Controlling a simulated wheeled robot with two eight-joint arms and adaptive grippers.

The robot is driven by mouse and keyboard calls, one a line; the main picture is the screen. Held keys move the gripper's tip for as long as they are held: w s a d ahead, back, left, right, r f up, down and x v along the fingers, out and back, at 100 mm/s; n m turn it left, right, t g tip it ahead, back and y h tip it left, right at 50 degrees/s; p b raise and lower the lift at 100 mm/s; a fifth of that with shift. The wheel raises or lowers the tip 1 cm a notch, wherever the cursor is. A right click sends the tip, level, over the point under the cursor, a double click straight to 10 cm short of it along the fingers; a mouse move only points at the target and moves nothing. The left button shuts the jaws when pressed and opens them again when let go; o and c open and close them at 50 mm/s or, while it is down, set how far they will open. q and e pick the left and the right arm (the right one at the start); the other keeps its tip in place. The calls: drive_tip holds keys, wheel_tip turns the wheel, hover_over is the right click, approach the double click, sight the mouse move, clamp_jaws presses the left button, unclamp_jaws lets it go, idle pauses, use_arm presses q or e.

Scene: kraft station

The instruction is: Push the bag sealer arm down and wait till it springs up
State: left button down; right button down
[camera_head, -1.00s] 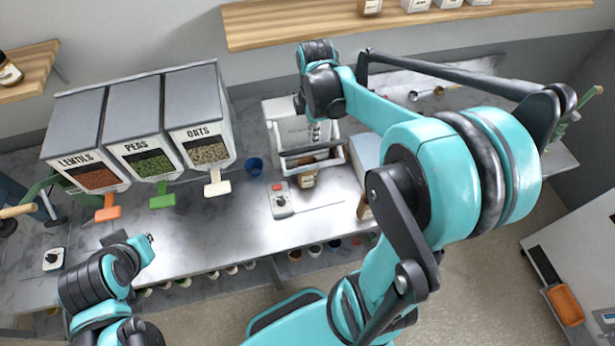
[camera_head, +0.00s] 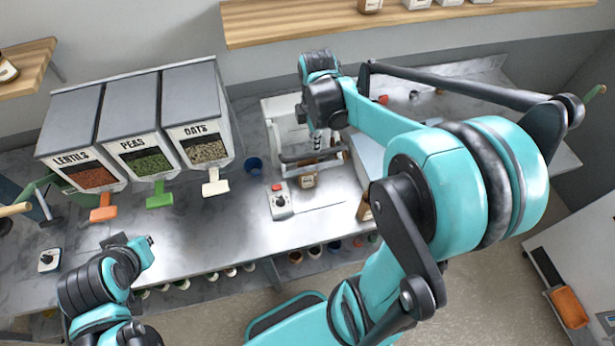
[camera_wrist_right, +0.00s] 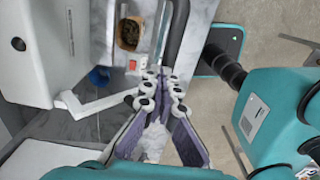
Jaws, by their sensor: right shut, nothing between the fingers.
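The bag sealer (camera_head: 282,108) is a white device at the back of the steel counter, with a long dark bar on its white arm (camera_head: 312,156) at the front. In the right wrist view its white body (camera_wrist_right: 50,45) is at the left, and the white arm bracket (camera_wrist_right: 105,101) and dark bar (camera_wrist_right: 176,35) reach the fingertips. My right gripper (camera_head: 317,142) is shut and empty, pointing down just at the bar; its fingertips also show in the wrist view (camera_wrist_right: 163,92). I cannot tell if they touch the arm. My left gripper (camera_head: 146,243) hangs low at the left, away from the sealer.
The front-middle counter (camera_head: 220,225) is clear.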

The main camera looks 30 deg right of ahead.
drive_tip(key=shift+s+a+f+b, duration=0.1)
drive_tip(key=shift+s+f+b, duration=0.1)
drive_tip(key=shift+f+b, duration=0.4)
drive_tip(key=shift+s+f+b, duration=0.15)
drive_tip(key=shift+f+b, duration=0.25)
drive_tip(key=shift+f, duration=0.4)
drive_tip(key=shift+s+f+b, duration=0.1)
drive_tip(key=shift+f+b, duration=1.05)
drive_tip(key=shift+f, duration=0.25)
drive_tip(key=shift+f+b, duration=1.15)
drive_tip(key=shift+f, duration=0.25)
drive_tip(key=shift+w+f, duration=0.15)
drive_tip(key=shift+w, duration=0.05)
